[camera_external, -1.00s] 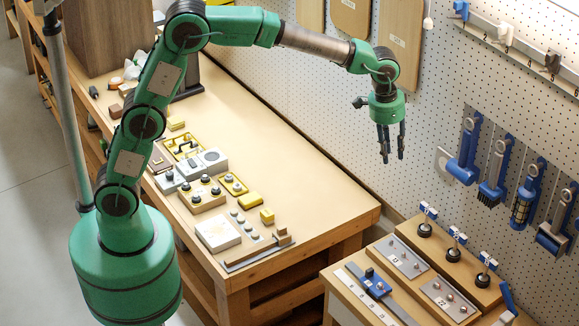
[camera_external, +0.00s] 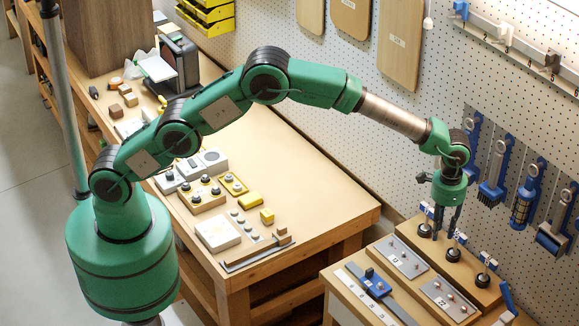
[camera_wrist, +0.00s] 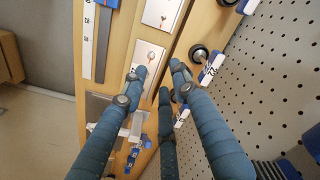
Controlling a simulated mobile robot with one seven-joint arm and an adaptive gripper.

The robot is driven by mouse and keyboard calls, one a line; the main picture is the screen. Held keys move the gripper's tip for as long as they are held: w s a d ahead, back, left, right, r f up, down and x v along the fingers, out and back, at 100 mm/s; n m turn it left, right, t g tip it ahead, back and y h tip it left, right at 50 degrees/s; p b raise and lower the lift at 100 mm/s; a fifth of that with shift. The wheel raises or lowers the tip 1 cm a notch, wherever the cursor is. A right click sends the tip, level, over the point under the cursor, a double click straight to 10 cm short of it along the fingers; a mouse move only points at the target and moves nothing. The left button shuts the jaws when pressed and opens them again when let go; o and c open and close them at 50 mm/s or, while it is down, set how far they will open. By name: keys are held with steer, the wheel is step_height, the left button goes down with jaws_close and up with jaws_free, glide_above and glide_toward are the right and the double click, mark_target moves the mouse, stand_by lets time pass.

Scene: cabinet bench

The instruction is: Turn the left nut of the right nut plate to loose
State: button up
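The right nut plate (camera_external: 450,300) is a grey plate with several small nuts, on the small bench at lower right in the external view. Its left nut (camera_external: 437,287) is at its upper-left end. The other grey nut plate (camera_external: 402,257) lies further up and left. My gripper (camera_external: 445,234) is above the board with black knobs, away from the right plate in that picture. Its fingers are apart and empty. In the wrist view, my gripper (camera_wrist: 158,80) partly hides a pale plate with a nut (camera_wrist: 149,56); I cannot tell surely which plate this is.
Black knobs (camera_external: 453,254) with blue-and-white tags stand on a wooden board behind the plates. A blue clamp-like piece (camera_external: 372,283) and a ruler strip (camera_external: 364,295) lie in front. The pegboard (camera_external: 480,100) with hanging blue tools is close behind my gripper.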

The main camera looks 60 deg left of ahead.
mark_target(438, 282)
steer(key=d+f, duration=0.2)
steer(key=s+d+f, duration=0.1)
steer(key=d, duration=0.1)
steer(key=shift+f+p, duration=0.35)
steer(key=shift+f, duration=0.05)
steer(key=shift+a+f, duration=0.1)
step_height(438, 282, down, 14)
steer(key=shift+r, duration=0.2)
stand_by(0.5)
jaws_close()
